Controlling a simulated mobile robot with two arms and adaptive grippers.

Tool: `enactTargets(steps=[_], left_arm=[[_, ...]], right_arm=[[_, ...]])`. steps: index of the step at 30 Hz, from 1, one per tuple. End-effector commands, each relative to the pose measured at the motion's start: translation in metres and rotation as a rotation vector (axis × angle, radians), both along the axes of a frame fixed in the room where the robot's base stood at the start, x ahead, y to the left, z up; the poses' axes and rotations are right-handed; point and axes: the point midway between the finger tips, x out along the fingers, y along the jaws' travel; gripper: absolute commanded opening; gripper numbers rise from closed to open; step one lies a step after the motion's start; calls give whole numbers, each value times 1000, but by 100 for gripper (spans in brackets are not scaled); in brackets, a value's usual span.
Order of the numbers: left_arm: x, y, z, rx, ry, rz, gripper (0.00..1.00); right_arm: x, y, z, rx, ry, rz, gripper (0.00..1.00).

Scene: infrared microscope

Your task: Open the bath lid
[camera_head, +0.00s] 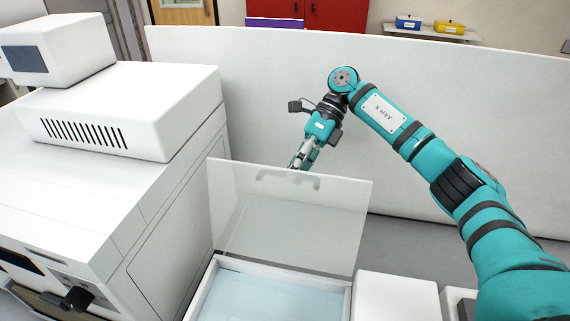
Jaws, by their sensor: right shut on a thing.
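The bath lid (290,222) is a clear panel that stands raised and steeply tilted above the bath. A pale curved handle (288,177) sits near its top edge. The bath (203,292) below has a white rim, and its pale blue inside shows at the bottom of the view. My right gripper (303,158) reaches down to the lid's top edge from the far side, shut at the handle. Its fingertips are partly hidden by the lid, so the exact contact is hard to see. My left gripper is not in view.
A large white instrument (110,185) stands close on the left of the bath. A white box-like unit (396,297) is at the right. A pale partition (440,110) runs behind. A shelf (432,33) with blue and yellow boxes is at the back.

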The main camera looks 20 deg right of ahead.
Motion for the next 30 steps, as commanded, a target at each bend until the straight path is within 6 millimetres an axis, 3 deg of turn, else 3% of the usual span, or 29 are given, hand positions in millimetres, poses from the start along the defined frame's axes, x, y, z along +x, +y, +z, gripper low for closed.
enactTargets(steps=[1, 15, 16, 21, 30], left_arm=[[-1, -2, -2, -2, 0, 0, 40], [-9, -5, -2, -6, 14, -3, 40], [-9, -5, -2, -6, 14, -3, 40], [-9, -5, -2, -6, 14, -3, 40], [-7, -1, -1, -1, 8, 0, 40]], right_arm=[[-2, -2, -10, -8, 17, -2, 0], [-5, -4, -10, 1, 27, -2, 0], [-5, -3, -10, 1, 27, -2, 14], [-4, -3, -8, 4, 24, -4, 36], [-2, -5, -3, 8, 19, -4, 36]])
